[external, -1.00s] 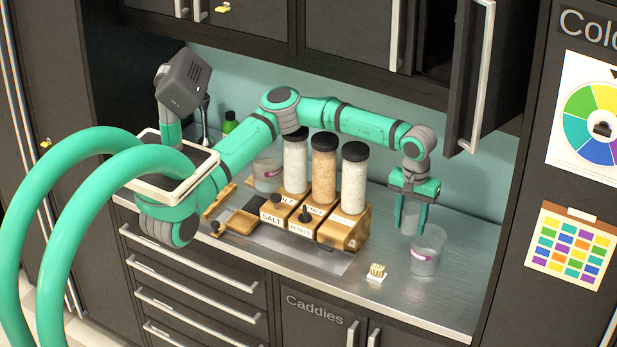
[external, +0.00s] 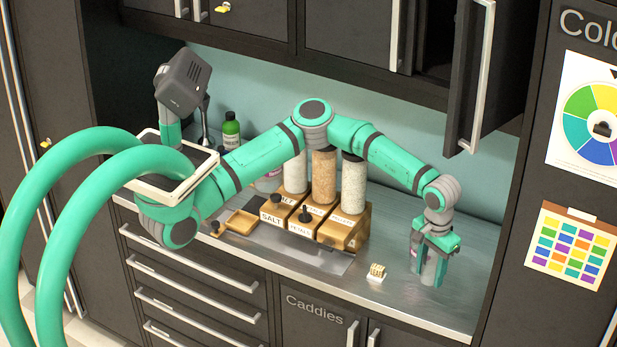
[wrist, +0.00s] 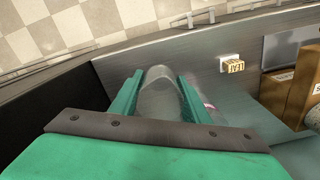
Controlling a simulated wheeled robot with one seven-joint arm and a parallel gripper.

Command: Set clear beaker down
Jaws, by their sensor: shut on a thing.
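My gripper (external: 432,262) is low over the right end of the steel counter (external: 462,290), shut on a clear beaker (external: 430,274). In the wrist view the clear beaker (wrist: 160,98) stands between the two green fingers (wrist: 162,82). Its base is at or very near the counter; I cannot tell if it touches. A second clear vessel with a pink label (external: 413,252) is just left of and behind my gripper in the external view, mostly hidden by it. In the wrist view its pink label (wrist: 208,104) shows beside the right finger.
A small block on a white base (external: 376,272) sits left of my gripper. Further left are wooden dispensers (external: 342,232) with tall jars (external: 354,186). An open cabinet door (external: 470,85) hangs above. The counter to the right is clear up to the dark side panel.

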